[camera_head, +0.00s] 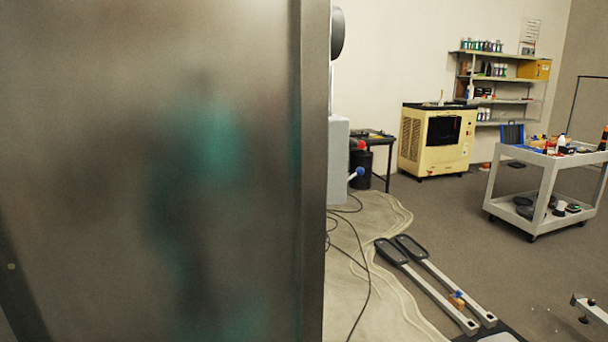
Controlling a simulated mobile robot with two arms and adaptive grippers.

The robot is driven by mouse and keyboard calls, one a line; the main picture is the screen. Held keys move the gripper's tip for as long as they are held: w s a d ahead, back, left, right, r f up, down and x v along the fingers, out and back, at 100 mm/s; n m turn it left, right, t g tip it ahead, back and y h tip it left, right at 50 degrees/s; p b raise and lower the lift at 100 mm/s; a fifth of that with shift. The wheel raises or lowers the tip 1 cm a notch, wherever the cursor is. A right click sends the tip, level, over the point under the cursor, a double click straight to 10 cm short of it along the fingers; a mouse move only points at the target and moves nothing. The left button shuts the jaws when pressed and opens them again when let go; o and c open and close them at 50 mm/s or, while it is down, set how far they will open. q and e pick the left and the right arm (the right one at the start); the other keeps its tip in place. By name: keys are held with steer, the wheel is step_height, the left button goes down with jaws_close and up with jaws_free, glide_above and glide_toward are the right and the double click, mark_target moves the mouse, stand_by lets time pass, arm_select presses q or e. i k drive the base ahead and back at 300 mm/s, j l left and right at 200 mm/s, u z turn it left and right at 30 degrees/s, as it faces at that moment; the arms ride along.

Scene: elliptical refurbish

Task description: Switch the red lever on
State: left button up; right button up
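A small red knob (358,144), which looks like the end of the red lever, sticks out at the right side of a grey box (338,165). Its shaft is barely visible, so I cannot tell whether it is on or off. A blue-tipped lever (358,172) sticks out just below it on the same box. The box is partly hidden behind the edge of a large frosted panel. Neither of my grippers is in view.
The frosted panel (150,150) with its metal frame fills the left half, close to me. Two long pedal arms (430,285) lie on the floor beside a crumpled sheet (375,225) with cables. A yellow machine (412,145), shelves (500,54) and a loaded white cart (541,190) stand beyond.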

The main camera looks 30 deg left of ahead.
mark_target(361, 144)
steer(key=i+z, duration=0.3)
steer(key=i, duration=1.35)
steer(key=i+u, duration=0.8)
steer(key=i+l+u, duration=0.25)
steer(key=i+u, duration=0.35)
steer(key=u, duration=0.25)
steer(key=i+u, duration=0.2)
steer(key=u, duration=0.25)
steer(key=i+u, duration=0.2)
steer(key=u, duration=0.25)
steer(key=i+l+u, duration=0.15)
steer(key=u, duration=0.3)
steer(key=i+l+u, duration=0.15)
steer(key=u, duration=0.3)
steer(key=i+l+u, duration=0.1)
steer(key=l+u, duration=0.2)
steer(key=u, duration=0.15)
steer(key=i+l+u, duration=0.15)
steer(key=u, duration=0.25)
steer(key=i+l+u, duration=0.25)
steer(key=u, duration=0.15)
steer(key=i+l+u, duration=0.1)
steer(key=l+u, duration=0.3)
steer(key=i+l+u, duration=0.15)
steer(key=u, duration=0.3)
steer(key=l+u, duration=0.4)
